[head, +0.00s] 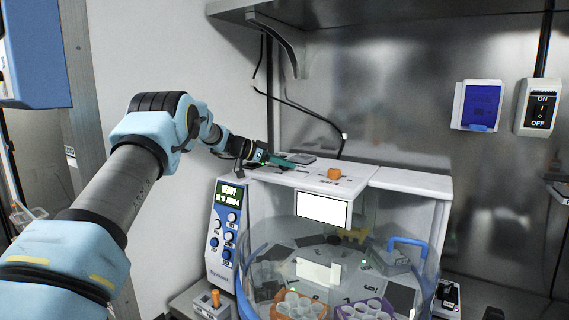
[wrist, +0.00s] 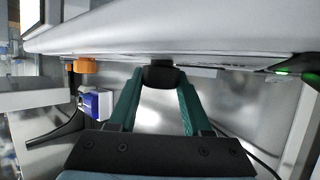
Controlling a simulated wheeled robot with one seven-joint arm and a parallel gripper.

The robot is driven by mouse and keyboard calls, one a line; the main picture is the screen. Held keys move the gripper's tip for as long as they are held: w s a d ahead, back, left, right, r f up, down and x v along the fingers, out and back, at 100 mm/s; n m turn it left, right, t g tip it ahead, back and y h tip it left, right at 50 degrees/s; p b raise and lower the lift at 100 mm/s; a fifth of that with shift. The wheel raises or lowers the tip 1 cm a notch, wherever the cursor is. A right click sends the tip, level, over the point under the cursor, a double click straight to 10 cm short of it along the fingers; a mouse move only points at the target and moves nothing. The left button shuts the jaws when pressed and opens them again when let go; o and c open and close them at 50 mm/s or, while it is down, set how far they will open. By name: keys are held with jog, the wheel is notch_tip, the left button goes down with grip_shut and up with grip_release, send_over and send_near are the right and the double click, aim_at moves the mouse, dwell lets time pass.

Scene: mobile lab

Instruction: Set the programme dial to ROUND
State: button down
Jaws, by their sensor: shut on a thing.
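A white bench machine (head: 410,180) has a flat top with small printed marks that I cannot read. My gripper (head: 290,164) reaches over the back left of this top. In the wrist view my gripper (wrist: 160,78) has its two teal fingers closed on the sides of a dark round knob (wrist: 160,74) at the white surface. This knob appears to be the programme dial; its pointer and setting do not show. An orange knob (head: 333,174) stands on the top to the right of my gripper, apart from it. It also shows in the wrist view (wrist: 86,66).
The machine's front has a blue control panel (head: 228,230) with a lit display and a clear round chamber (head: 270,250) with racks inside. A metal shelf (head: 350,8) hangs above. A blue-framed box (head: 480,105) and an ON/OFF switch (head: 540,107) are on the back wall.

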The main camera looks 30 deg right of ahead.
jog(key=shift+d+m+g+y, duration=0.1)
jog(key=shift+m+g+y, duration=0.2)
jog(key=shift+m+g, duration=1.2)
jog(key=shift+c, duration=1.7)
grip_release()
